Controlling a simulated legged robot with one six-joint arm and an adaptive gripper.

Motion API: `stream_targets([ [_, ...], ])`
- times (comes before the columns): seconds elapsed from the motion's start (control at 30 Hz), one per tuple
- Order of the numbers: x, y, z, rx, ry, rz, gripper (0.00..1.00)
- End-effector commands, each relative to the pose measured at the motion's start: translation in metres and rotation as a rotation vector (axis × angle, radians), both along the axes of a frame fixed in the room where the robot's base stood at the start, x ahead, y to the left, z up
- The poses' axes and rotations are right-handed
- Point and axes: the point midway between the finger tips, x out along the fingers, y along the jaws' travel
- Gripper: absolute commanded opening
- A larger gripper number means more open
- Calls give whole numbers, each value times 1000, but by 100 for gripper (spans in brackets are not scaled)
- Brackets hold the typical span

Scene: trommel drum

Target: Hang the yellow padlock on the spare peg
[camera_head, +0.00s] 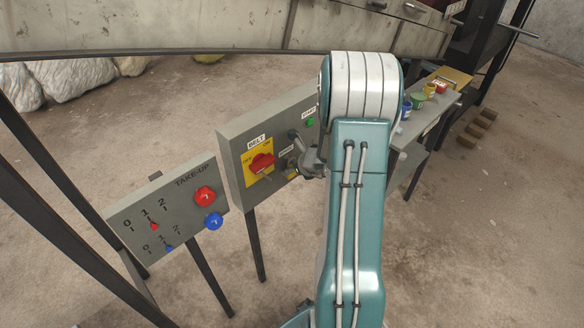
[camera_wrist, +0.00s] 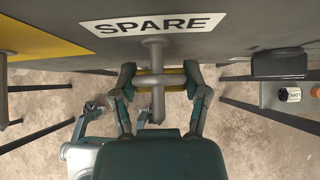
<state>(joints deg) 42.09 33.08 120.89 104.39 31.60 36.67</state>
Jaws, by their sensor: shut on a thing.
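The yellow padlock (camera_wrist: 174,87) is between my gripper's fingers (camera_wrist: 160,82) in the wrist view, and the gripper is shut on it. A grey peg (camera_wrist: 154,53) sticks out from the panel under the white SPARE label (camera_wrist: 152,24). The padlock lies across the line of this peg, whose rod shows on both sides of it. I cannot tell whether the shackle is around the peg. In the head view my gripper (camera_head: 296,168) is close to the panel's lower right, with a bit of yellow at it; my arm hides part of this area.
The grey belt panel (camera_head: 233,155) carries a red switch (camera_head: 262,162) on a yellow plate and a green button (camera_head: 310,122). The take-up panel (camera_head: 132,219) with red and blue knobs stands left. A shelf (camera_head: 414,150) with several coloured cans stands right. Open floor lies in front.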

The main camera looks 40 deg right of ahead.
Motion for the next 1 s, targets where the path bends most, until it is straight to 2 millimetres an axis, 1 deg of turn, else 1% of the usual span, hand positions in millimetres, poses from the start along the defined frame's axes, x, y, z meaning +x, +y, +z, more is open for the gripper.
stream_targets([
  [0.2,0,0,0,0,0,0,5],
  [0.23,0,0,0,0,0,0,68],
  [0.27,0,0,0,0,0,0,81],
  [0.3,0,0,0,0,0,0,99],
  [0.77,-1,0,1,0,0,0,99],
  [0.87,-6,-1,6,0,0,-1,99],
  [1.0,-22,-2,23,-3,-1,-3,99],
])
